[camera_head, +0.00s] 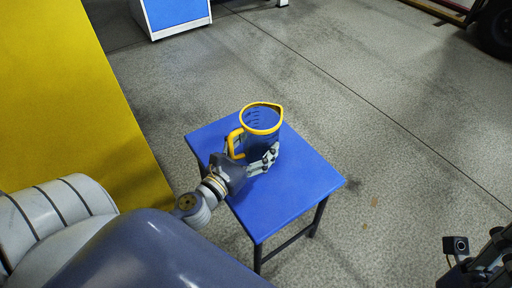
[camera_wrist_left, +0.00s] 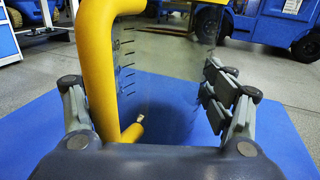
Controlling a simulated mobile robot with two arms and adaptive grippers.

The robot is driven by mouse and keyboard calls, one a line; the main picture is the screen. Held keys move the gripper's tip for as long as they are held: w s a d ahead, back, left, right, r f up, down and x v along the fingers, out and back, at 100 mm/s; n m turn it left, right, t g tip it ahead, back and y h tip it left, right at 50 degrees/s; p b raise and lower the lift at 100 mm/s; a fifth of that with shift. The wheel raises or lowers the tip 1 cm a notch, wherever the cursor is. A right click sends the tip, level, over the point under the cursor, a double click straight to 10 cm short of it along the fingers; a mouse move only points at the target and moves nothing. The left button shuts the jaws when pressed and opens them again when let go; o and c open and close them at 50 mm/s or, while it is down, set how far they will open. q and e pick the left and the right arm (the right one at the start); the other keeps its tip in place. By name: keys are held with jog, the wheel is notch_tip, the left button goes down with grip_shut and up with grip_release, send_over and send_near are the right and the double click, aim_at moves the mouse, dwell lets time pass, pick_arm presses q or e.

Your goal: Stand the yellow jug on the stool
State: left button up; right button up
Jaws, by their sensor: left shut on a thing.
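The yellow jug (camera_head: 262,119) has a clear measuring body with a yellow rim and handle. It is upright over the blue stool (camera_head: 300,188), towards the far part of its top. I cannot tell whether its base touches the stool. My left gripper (camera_head: 258,162) is shut on the jug from the near side. In the left wrist view the jug (camera_wrist_left: 165,75) is between the two fingers of the gripper (camera_wrist_left: 155,110), its handle by the left finger. The blue stool top (camera_wrist_left: 285,140) shows below and through it. My right gripper (camera_head: 492,262) is partly in view at the lower right corner.
A yellow panel (camera_head: 70,100) stands at the left. A blue and white cabinet (camera_head: 172,14) is at the top, and a dark wheel (camera_head: 496,28) at the top right. The grey floor right of the stool is clear.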

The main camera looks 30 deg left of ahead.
pick_arm(q)
jog(key=shift+f, duration=0.1)
jog(key=shift+f, duration=0.15)
jog(key=o, duration=1.1)
